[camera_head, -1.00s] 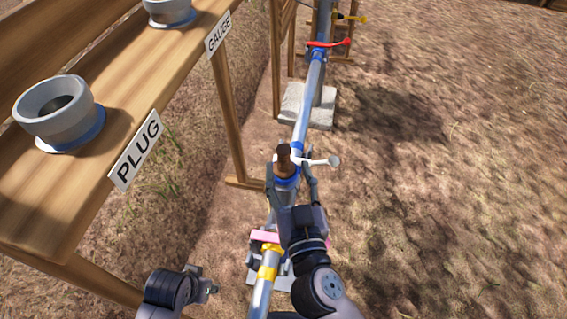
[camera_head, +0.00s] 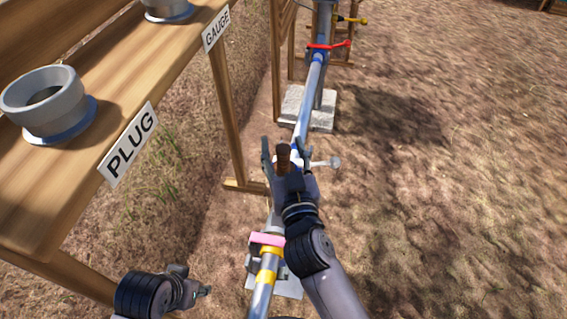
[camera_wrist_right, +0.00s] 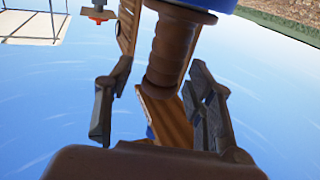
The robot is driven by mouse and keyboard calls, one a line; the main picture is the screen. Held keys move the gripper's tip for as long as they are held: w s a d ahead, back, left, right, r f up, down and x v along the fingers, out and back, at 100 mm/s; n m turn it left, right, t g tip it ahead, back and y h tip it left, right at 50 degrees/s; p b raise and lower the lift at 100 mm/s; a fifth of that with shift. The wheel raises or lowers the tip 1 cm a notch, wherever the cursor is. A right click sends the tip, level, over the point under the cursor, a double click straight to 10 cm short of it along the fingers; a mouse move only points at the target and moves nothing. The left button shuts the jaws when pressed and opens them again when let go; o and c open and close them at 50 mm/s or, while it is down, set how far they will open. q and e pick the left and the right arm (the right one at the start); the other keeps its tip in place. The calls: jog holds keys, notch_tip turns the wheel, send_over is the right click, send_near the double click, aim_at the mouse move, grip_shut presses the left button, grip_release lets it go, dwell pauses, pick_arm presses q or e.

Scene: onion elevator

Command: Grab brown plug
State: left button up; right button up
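The brown plug (camera_head: 283,157) sits on a blue-collared part of the pipe line, in the middle of the head view. In the right wrist view the plug (camera_wrist_right: 172,50) hangs down from a blue part at the top. My right gripper (camera_head: 286,152) is open, with a finger on either side of the plug. In the right wrist view my right gripper's fingers (camera_wrist_right: 155,108) stand apart, with visible gaps between them and the plug. My left gripper (camera_head: 193,284) is at the lower left of the head view, away from the plug; its finger opening is unclear.
A wooden shelf (camera_head: 40,205) with a PLUG sign (camera_head: 128,145) and grey sockets (camera_head: 45,100) stands at left. A white-handled lever (camera_head: 325,163) is just right of the plug. A red valve handle (camera_head: 328,45) and pink handle (camera_head: 267,239) lie along the pipe. Open ground is at right.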

grip_shut()
dwell(0.4)
jog(key=shift+r, duration=0.15)
notch_tip(320, 180, up, 5)
jog(key=p, duration=0.3)
notch_tip(320, 180, up, 4)
jog(key=p, duration=0.3)
jog(key=shift+r, duration=0.15)
pick_arm(q)
jog(key=s+f+g, duration=0.1)
jog(key=s+f, duration=0.2)
jog(key=f, duration=1.7)
jog(key=shift+s+f, duration=0.2)
jog(key=shift+f, duration=0.15)
pick_arm(e)
jog(key=shift+r, duration=0.25)
